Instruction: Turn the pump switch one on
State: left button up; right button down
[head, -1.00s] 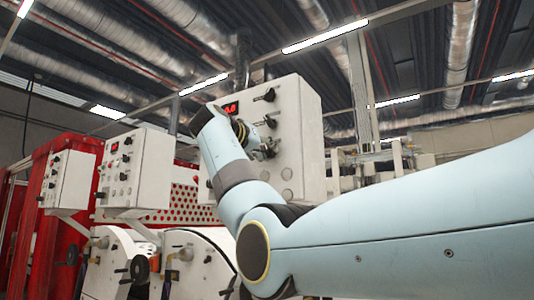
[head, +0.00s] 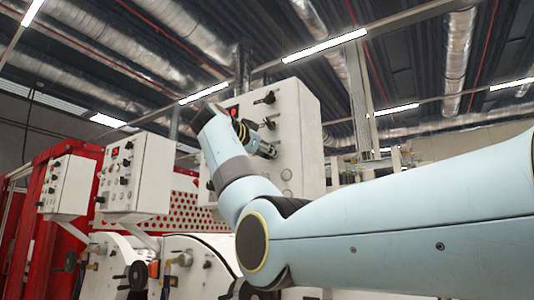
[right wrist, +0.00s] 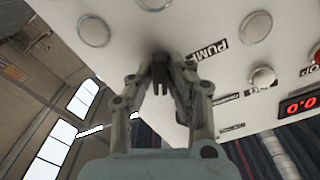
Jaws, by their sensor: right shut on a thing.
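The white control box (head: 300,125) stands in the middle of the head view, with black knobs on its near-left face. In the right wrist view, a black switch (right wrist: 160,72) sits on the white panel beside a label (right wrist: 210,50) reading "PUMP". My right gripper (right wrist: 160,62) is shut on this switch, one finger on each side. In the head view, my right gripper (head: 267,149) is at the box face, below a black knob (head: 266,98), and its fingertips are hard to make out. My left gripper is not in view.
The panel also carries round pale buttons (right wrist: 255,27) and a red digital display (right wrist: 300,104). Two more white control boxes (head: 137,172) (head: 68,185) stand to the left, by red machine frames. My right arm covers much of the lower right.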

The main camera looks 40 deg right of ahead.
jog(key=shift+m, duration=0.5)
jog(key=c, duration=1.3)
grip_release()
jog(key=shift+a, duration=0.1)
jog(key=v, duration=1.2)
jog(key=shift+f, duration=0.1)
